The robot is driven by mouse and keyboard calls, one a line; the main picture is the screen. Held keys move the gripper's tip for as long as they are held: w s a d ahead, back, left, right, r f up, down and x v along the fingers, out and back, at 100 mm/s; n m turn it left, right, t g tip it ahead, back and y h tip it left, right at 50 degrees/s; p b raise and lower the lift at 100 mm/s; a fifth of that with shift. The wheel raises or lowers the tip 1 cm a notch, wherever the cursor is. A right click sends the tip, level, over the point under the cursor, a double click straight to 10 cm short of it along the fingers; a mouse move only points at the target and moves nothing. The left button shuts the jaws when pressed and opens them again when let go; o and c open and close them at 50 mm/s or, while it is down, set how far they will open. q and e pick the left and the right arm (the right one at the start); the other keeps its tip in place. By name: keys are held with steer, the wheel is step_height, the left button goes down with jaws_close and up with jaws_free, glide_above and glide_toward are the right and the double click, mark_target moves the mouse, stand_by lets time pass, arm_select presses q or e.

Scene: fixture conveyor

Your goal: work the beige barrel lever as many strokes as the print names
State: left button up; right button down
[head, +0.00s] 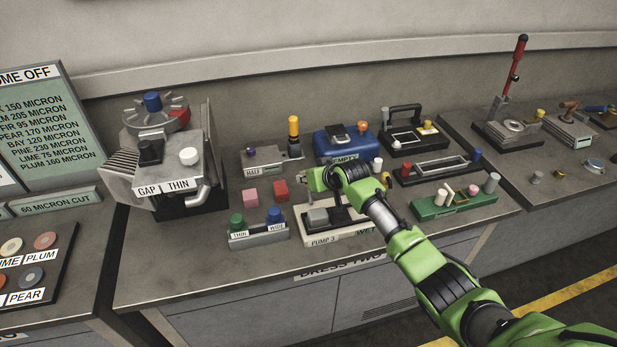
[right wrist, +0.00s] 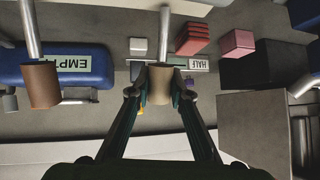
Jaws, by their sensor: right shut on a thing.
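In the right wrist view, my right gripper (right wrist: 160,94) is shut on the beige barrel lever (right wrist: 160,84), a beige cylinder on the end of a metal rod. A browner barrel (right wrist: 40,85) on another rod stands apart at the left of that view. In the head view, my right gripper (head: 325,179) is above the pump base (head: 345,237), a pale base printed "PUMP 3" and "WET" with a grey block (head: 317,217) on it. There the gripper and arm hide the beige lever. My left gripper is not in view.
The blue box (head: 333,145) marked "EMPTY" and the "HALF" unit (head: 264,164) stand behind. Pink (head: 251,197) and red (head: 281,190) blocks and the THIN/WIDE button box (head: 258,236) are at the left. A green rack (head: 430,208) with pegs is right. The micron board (head: 50,125) stands far left.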

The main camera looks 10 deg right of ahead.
steer(key=c, duration=2)
jaws_free()
steer(key=shift+o, duration=0.9)
steer(key=shift+w+f, duration=0.1)
steer(key=v, duration=1.2)
